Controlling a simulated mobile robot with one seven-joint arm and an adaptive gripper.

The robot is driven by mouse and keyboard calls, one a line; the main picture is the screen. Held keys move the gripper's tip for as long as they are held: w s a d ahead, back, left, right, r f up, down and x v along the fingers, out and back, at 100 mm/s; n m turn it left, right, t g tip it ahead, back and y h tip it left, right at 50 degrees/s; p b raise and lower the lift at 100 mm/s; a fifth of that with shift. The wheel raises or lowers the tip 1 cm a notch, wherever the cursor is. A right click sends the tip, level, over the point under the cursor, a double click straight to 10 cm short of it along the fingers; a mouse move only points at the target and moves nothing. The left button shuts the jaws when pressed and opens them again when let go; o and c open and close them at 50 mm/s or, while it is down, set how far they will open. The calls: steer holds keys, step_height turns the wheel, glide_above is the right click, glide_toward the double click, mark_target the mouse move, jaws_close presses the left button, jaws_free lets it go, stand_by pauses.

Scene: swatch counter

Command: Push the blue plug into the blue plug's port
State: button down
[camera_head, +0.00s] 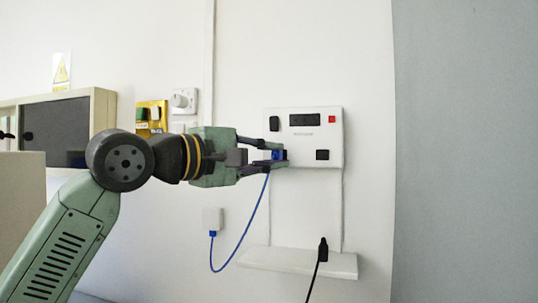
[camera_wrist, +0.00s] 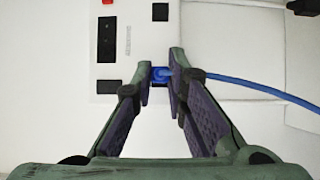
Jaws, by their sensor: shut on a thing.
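The blue plug (camera_head: 276,155) is held between the fingertips of my gripper (camera_head: 272,155), at the lower left of the white wall panel (camera_head: 303,139). In the wrist view the blue plug (camera_wrist: 159,74) sits between the two fingertips (camera_wrist: 163,76), close against the panel face (camera_wrist: 138,50). A blue cable (camera_head: 247,230) leaves the plug and hangs in a loop to a white wall box (camera_head: 212,219); it runs right in the wrist view (camera_wrist: 250,84). The plug's port is hidden behind the plug and fingers. I cannot tell whether the plug is in it.
The panel also carries black openings (camera_head: 322,155) and a red square (camera_head: 332,119). Below it, a black plug (camera_head: 323,249) with a black cable stands on a white ledge (camera_head: 295,261). A yellow plate (camera_head: 151,117) and a dark-fronted cabinet (camera_head: 57,129) are at left.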

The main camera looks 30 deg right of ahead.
steer(key=shift+w+d, duration=0.35)
steer(key=shift+d, duration=0.1)
stand_by(0.4)
steer(key=c, duration=1.5)
jaws_free()
steer(key=a, duration=0.5)
steer(key=s+a, duration=0.1)
steer(key=a, duration=0.1)
steer(key=shift+s+a, duration=0.1)
steer(key=shift+a, duration=0.15)
